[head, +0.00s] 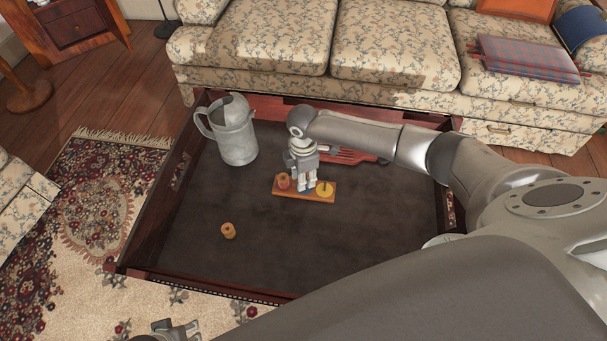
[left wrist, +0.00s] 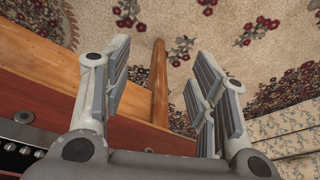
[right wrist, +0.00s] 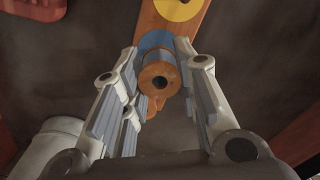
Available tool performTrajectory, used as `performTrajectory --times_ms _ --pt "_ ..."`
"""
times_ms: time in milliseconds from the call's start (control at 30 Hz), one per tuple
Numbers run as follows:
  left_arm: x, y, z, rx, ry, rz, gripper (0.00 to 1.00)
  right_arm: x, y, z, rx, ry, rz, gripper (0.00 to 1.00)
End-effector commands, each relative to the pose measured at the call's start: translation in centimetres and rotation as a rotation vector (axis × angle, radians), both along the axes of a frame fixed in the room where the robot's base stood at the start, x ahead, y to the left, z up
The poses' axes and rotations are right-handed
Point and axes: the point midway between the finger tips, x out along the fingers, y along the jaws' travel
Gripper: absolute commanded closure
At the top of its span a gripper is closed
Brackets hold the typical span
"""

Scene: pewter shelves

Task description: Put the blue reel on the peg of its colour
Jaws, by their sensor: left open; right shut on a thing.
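My right gripper (head: 306,184) points down over the orange peg board (head: 318,198). In the right wrist view it (right wrist: 160,90) is shut on a reel (right wrist: 160,80) with a wooden end and a dark centre hole; little of its winding shows. A blue disc (right wrist: 155,40) on the board shows just behind the reel. I cannot tell whether the reel is around the peg there. A yellow disc (head: 325,189) is at the board's right end. A red reel (head: 283,181) stands at its left end. My left gripper (left wrist: 165,65) is open and empty, far from the board.
Another wooden reel (head: 228,231) stands alone on the dark tabletop (head: 330,245), front left of the board. A metal watering can (head: 236,137) stands at the back left. A red object (head: 350,157) lies behind the board.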

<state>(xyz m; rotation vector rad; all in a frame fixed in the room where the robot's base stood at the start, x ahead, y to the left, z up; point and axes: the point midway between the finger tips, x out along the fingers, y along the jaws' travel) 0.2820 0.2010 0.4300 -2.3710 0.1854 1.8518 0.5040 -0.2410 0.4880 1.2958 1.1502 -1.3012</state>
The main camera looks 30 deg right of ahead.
Motion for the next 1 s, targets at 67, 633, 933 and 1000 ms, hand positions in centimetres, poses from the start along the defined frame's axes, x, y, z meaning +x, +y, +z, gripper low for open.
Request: performTrajectory --times_ms 67,633,933,1000 --pt "0.2 0.0 0.3 0.000 -0.008 0.000 0.47 0.0 0.0 -0.2 0.000 0.000 0.000 0.88" --pt "0.7 0.0 1.5 -0.001 -0.021 0.001 0.47 0.0 0.0 -1.3 0.001 -0.001 0.000 0.88" --pt "0.5 0.0 1.6 -0.001 -0.020 0.001 0.47 0.0 0.0 -1.3 0.000 -0.001 0.000 0.88" --pt "0.5 0.1 1.6 -0.001 -0.019 0.001 0.47 0.0 0.0 -1.3 0.000 0.000 0.000 0.66"
